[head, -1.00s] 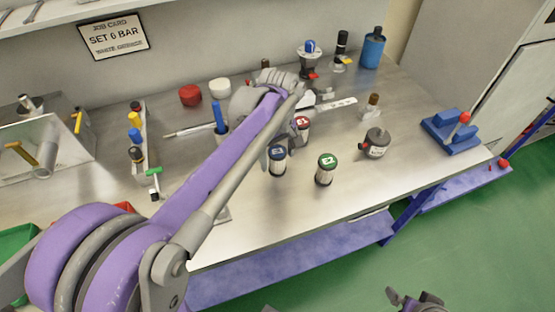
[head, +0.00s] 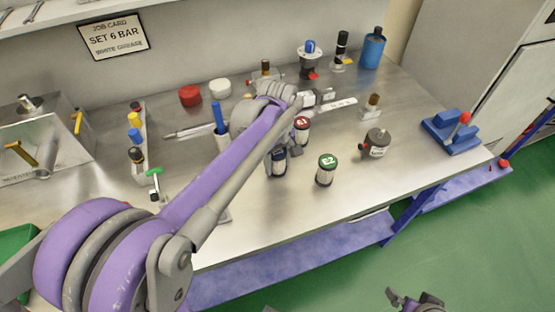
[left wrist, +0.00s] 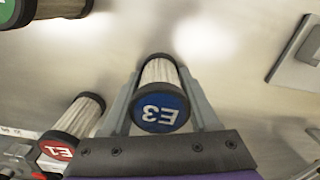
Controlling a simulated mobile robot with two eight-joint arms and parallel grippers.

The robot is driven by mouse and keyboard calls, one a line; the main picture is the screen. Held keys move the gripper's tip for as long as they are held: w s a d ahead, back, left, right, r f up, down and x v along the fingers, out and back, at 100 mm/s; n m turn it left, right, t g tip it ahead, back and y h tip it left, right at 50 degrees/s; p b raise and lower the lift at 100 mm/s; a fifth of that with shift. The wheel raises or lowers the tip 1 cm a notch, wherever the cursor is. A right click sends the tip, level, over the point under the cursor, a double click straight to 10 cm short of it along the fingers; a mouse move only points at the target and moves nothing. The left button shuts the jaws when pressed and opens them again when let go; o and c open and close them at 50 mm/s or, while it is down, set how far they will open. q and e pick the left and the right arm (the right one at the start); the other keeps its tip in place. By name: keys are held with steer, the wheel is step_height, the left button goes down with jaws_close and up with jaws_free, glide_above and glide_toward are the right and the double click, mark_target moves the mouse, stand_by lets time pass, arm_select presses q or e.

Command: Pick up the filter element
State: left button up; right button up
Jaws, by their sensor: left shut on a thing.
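The filter element E3, a pale pleated cylinder with a blue cap, is between the fingers of my left gripper (left wrist: 160,78) in the left wrist view (left wrist: 161,108). The gripper is shut on it. In the head view my left arm partly hides E3 (head: 277,168); I cannot tell whether it touches the bench. The green-capped element E2 (head: 326,170) stands to its right, and the red-capped E1 (head: 302,127) stands just behind. E1 also shows at lower left in the left wrist view (left wrist: 79,117). Part of my right gripper (head: 415,300) shows at the bottom edge.
A grey round canister (head: 377,144) and a blue fixture with a red knob (head: 452,132) stand to the right on the metal bench (head: 270,232). The bench front is clear.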

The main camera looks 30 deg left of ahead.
arm_select(q)
step_height(320, 180, up, 10)
steer(key=shift+p, duration=0.35)
stand_by(0.4)
